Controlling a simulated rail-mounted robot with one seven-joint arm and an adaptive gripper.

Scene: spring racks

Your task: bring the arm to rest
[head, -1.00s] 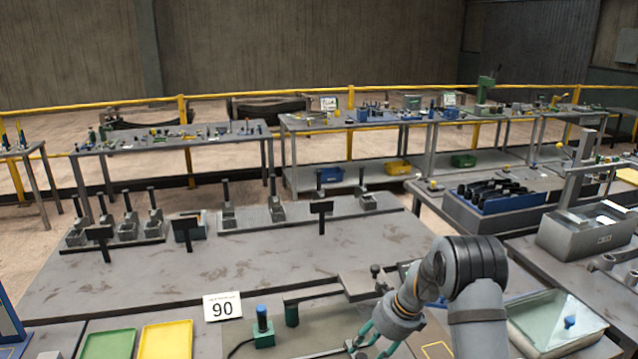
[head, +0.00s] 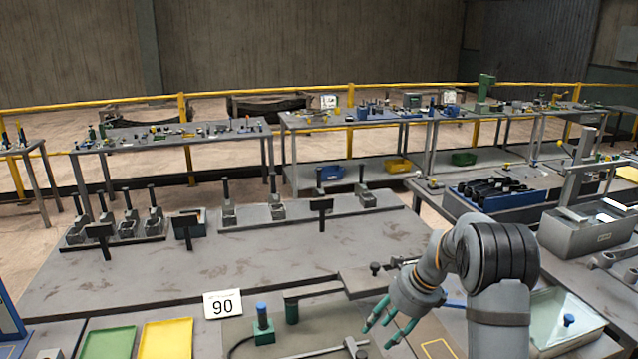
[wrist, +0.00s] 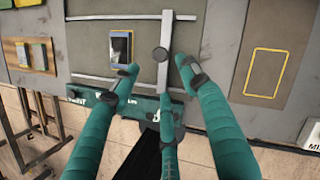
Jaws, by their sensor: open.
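My gripper (head: 388,325) has green fingers and hangs at the end of the bent grey arm, above the front of the workbench. In the wrist view my gripper (wrist: 165,85) shows several spread green fingers with nothing between them. The gripper looks apart from these, though the exact height cannot be told.
A blue-topped green button box (head: 263,324) stands left of my gripper. A glass-like tray (head: 565,322) is at right. The bench middle (head: 200,268) is clear.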

